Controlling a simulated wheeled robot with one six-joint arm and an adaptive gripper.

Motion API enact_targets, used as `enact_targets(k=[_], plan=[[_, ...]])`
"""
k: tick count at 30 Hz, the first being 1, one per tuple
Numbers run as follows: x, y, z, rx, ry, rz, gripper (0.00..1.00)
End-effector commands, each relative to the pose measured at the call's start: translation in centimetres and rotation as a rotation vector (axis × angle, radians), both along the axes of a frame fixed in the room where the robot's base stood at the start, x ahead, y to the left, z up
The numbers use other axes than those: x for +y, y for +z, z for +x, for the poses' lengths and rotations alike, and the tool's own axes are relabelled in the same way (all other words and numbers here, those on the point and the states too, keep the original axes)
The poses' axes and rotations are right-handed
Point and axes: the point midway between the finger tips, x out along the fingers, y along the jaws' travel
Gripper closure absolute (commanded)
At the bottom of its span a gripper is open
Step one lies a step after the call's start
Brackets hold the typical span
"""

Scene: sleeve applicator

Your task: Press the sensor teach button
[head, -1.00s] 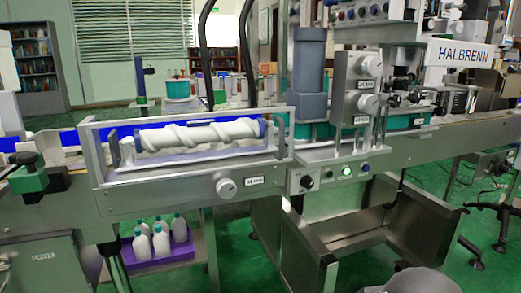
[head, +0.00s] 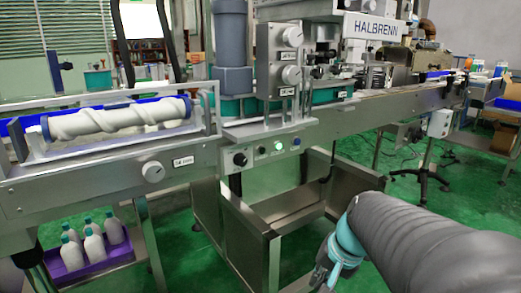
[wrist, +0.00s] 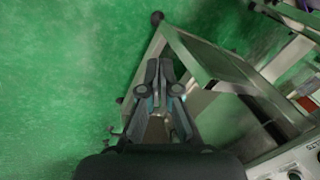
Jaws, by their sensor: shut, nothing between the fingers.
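A small control panel (head: 265,152) sits on the front of the machine below the grey column. Labels are too small to read, so I cannot tell which is the teach button. My gripper (wrist: 158,68) is shut and empty in the wrist view, above the green floor. In the head view my gripper (head: 322,276) shows low at the lower right, partly cut off, well below and right of the panel.
An open steel bin (head: 245,240) stands under the panel and also lies beside the gripper in the wrist view (wrist: 215,60). The conveyor (head: 390,105) runs to the right. A purple tray of bottles (head: 125,255) is at lower left.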

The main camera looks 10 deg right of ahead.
Motion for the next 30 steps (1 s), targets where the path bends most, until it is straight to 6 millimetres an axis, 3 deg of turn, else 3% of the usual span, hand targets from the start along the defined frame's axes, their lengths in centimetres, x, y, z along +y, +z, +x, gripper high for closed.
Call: enact_targets(k=[7,16,20,24,30], plan=[[-3.3,-0.4,6.2,-0.025,-0.428,0.395,1.0],[-8.8,2.6,13.7,-0.098,-0.874,0.906,1.0],[-11.4,5.3,16.6,-0.129,-1.018,1.145,1.0],[-13.3,9.1,19.3,-0.148,-1.121,1.41,1.0],[-14.7,15.2,21.0,-0.137,-1.183,1.743,1.0]])
